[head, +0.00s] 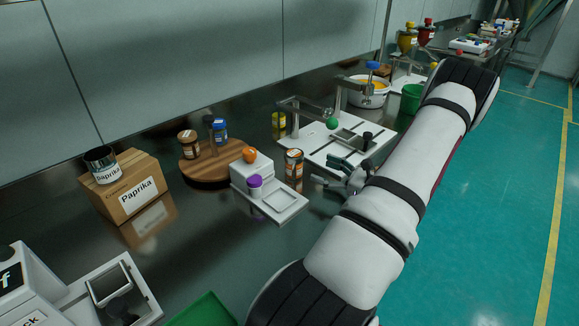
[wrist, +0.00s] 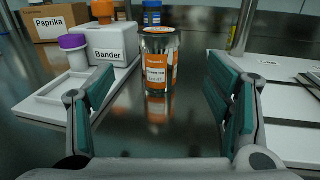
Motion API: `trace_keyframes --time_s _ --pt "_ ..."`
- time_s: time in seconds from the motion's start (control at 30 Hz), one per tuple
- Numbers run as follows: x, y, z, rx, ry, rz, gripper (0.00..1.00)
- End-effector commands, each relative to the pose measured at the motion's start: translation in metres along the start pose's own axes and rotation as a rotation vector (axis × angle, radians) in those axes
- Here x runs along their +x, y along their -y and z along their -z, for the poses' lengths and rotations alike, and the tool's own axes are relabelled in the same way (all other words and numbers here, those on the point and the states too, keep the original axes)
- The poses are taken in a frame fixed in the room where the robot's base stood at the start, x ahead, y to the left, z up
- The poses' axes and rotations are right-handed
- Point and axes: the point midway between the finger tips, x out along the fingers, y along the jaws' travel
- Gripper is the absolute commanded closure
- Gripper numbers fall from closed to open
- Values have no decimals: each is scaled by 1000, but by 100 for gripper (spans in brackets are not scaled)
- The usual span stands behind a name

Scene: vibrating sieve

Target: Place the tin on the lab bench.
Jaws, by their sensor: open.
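A dark metallic tin with a white "Paprika" label (head: 103,166) sits tilted on top of a cardboard Paprika box (head: 128,190) at the left of the lab bench (head: 215,225). My gripper (head: 334,172) is open and empty, low over the bench and far to the right of the tin. A jar with an orange label (head: 294,164) stands upright on the bench in front of my gripper. In the wrist view the jar (wrist: 159,60) shows ahead, in line with the gap between my fingers (wrist: 160,105), apart from both.
A white device with a tray (head: 284,203) holds a purple-lidded container (head: 255,186) beside the jar. A round wooden board (head: 207,168) carries several jars. A white plate with a metal frame (head: 330,150) stands behind my gripper. Bare bench lies in front of the Paprika box.

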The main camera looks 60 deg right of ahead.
Motion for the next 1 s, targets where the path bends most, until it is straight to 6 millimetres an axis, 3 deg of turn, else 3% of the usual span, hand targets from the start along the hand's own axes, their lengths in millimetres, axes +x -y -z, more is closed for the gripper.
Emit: trace_keyframes --time_s 0.23,0.57,0.83,1.0 --pt "45 -1 0 -1 -1 -3 28" --pt "65 -1 1 -1 -1 -3 28" --pt "102 -2 4 -1 0 -5 28" --pt "109 -2 4 -1 -2 -2 28"
